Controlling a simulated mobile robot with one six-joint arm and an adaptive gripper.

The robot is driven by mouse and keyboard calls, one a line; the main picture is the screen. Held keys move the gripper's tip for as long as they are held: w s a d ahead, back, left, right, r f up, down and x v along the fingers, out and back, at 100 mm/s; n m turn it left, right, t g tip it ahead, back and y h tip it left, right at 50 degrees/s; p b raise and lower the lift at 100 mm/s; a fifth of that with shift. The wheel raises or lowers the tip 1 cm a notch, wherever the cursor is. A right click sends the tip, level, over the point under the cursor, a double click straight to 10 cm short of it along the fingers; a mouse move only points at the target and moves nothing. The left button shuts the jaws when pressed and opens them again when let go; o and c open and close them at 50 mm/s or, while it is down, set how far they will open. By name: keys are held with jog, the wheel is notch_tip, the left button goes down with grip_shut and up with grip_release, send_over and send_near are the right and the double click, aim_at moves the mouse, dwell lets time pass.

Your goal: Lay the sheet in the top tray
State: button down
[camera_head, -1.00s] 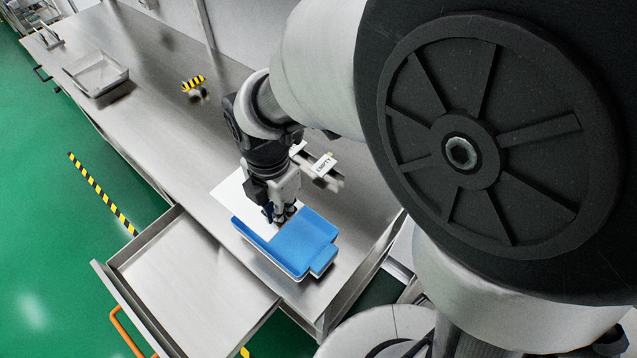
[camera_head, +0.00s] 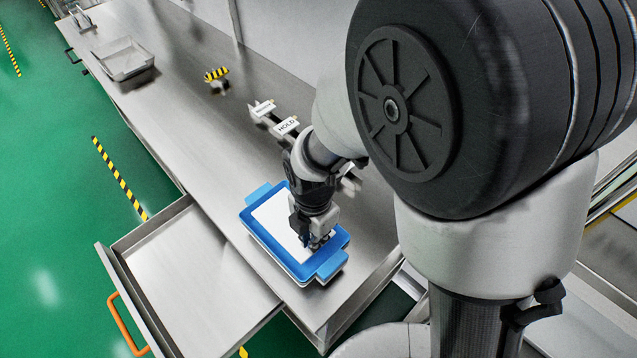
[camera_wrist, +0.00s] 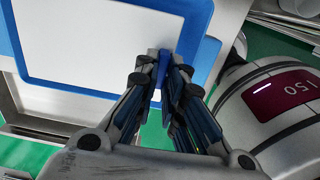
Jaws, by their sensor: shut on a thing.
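The sheet (camera_head: 275,215) is white and lies flat over the blue tray (camera_head: 332,263), within its rim as far as I can see. The tray has blue tabs at both ends and a pale layer under it, near the front end of the steel bench. My gripper (camera_head: 314,243) points down at the sheet's near right edge. In the wrist view the jaws (camera_wrist: 162,78) are shut on that edge of the sheet (camera_wrist: 100,45), by a small grey and blue piece. The tray's blue rim (camera_wrist: 72,86) frames the sheet there. I cannot tell whether the sheet touches the tray floor.
An open steel drawer (camera_head: 195,275) with an orange handle (camera_head: 125,325) juts out left of the tray. Small labelled holders (camera_head: 286,126), one reading HOLD, stand behind. A striped block (camera_head: 216,74) and a shallow steel tray (camera_head: 124,60) are farther along the bench.

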jog(key=shift+f+b, duration=0.6)
jog(key=shift+f, duration=1.65)
jog(key=shift+f, duration=0.2)
jog(key=c, duration=1.7)
grip_release()
jog(key=shift+r, duration=0.15)
notch_tip(320, 180, up, 12)
jog(key=p, duration=0.3)
jog(key=shift+d+r+p, duration=0.1)
jog(key=shift+r+p, duration=0.05)
jog(key=shift+p, duration=0.15)
